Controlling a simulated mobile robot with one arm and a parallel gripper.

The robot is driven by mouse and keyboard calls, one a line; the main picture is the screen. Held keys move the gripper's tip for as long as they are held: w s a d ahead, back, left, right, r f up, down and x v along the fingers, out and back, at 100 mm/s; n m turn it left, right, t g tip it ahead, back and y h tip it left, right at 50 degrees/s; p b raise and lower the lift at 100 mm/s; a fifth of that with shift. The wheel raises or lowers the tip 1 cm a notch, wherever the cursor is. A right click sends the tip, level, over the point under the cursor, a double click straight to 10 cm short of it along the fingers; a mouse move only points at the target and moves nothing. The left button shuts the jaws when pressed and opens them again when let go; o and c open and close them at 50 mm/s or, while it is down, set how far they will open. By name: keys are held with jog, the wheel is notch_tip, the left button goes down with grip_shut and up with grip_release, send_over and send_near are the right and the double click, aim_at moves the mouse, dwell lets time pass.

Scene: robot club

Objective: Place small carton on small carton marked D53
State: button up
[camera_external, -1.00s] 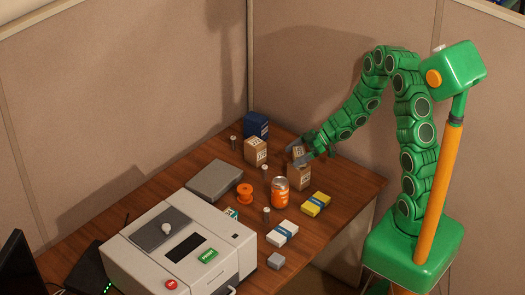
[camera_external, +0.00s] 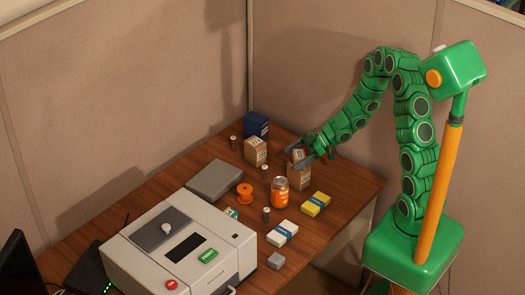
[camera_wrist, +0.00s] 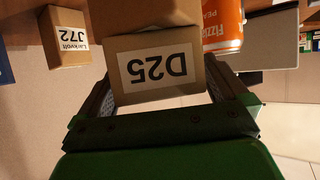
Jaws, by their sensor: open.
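A small carton marked D25 (camera_wrist: 158,72) shows upside down in the wrist view, between the two fingers of my gripper (camera_wrist: 161,88). The fingers are open, with gaps at its sides. In the external view this carton (camera_external: 298,154) rests on top of another small brown carton (camera_external: 299,177), which stands on the desk. The lower carton also shows in part in the wrist view (camera_wrist: 142,14); its label is hidden there and too small to read outside. My gripper (camera_external: 303,154) is around the upper carton. I cannot read a D53 mark anywhere.
Another carton (camera_external: 255,151), apparently the one marked J72 (camera_wrist: 65,36), stands to the left by a blue box (camera_external: 257,124). An orange can (camera_external: 280,191) stands close in front of the stack. A spool, several small cylinders, card packs and a printer (camera_external: 180,245) occupy the desk.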

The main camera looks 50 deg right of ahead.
aim_at(300, 154)
jog(key=shift+v, duration=1.6)
jog(key=shift+r, duration=3.5)
dwell(0.8)
jog(key=w+d+r+m+t+h, duration=0.15)
jog(key=w+d+h, duration=0.3)
jog(key=w, duration=0.45)
jog(key=w+d+r+m+t+h, duration=0.1)
jog(key=w+d+m+h, duration=0.25)
jog(key=w+d, duration=0.4)
jog(key=w+d+r+m+t+h, duration=0.1)
jog(key=w+d+r+m+h, duration=0.2)
jog(key=w, duration=0.7)
jog(key=a+f+m+g, duration=0.3)
jog(key=a+g, duration=0.3)
jog(key=a, duration=1)
jog(key=x, duration=1)
jog(key=shift+w+a+y, duration=0.35)
jog(key=shift+a+y, duration=0.05)
